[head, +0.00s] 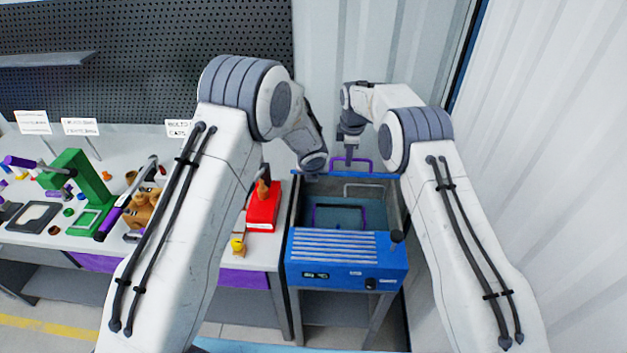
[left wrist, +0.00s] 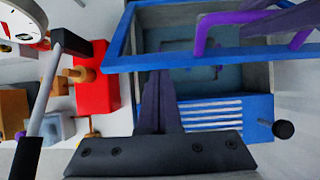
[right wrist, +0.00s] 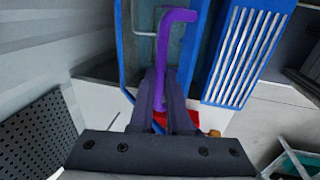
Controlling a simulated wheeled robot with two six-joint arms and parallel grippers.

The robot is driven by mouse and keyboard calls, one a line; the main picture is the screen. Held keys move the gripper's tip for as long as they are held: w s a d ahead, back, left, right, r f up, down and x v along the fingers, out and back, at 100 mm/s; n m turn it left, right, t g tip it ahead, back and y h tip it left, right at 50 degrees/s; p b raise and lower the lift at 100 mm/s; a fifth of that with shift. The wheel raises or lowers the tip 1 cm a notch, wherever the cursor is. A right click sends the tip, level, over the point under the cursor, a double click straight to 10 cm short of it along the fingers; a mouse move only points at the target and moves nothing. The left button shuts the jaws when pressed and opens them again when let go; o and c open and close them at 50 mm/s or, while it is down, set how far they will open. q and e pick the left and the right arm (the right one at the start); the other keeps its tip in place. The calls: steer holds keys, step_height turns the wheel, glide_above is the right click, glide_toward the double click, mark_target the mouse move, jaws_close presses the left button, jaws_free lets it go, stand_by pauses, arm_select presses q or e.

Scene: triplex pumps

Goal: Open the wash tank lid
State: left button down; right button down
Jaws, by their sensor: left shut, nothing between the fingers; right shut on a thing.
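The blue wash tank (head: 345,262) stands in the middle of the head view, with a ribbed top panel at its front. Its lid (head: 375,174) shows as a blue edge raised at the back, and the teal interior is visible. The lid's purple handle (head: 369,161) stands above that edge. My right gripper (head: 349,160) is shut on this handle; the right wrist view shows the purple bar (right wrist: 172,50) between its fingers. My left gripper (left wrist: 156,78) is shut and empty, with the blue frame just beyond its fingertips in the left wrist view. My left forearm hides its fingers in the head view.
A purple frame (head: 314,214) sits inside the tank. A bench left of the tank carries a red box (head: 263,212), a green press (head: 75,172) and several small parts. A corrugated wall (head: 545,140) stands close on the right.

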steer(key=shift+s+f, duration=0.3)
steer(key=shift+f, duration=0.1)
steer(key=c, duration=0.9)
jaws_free()
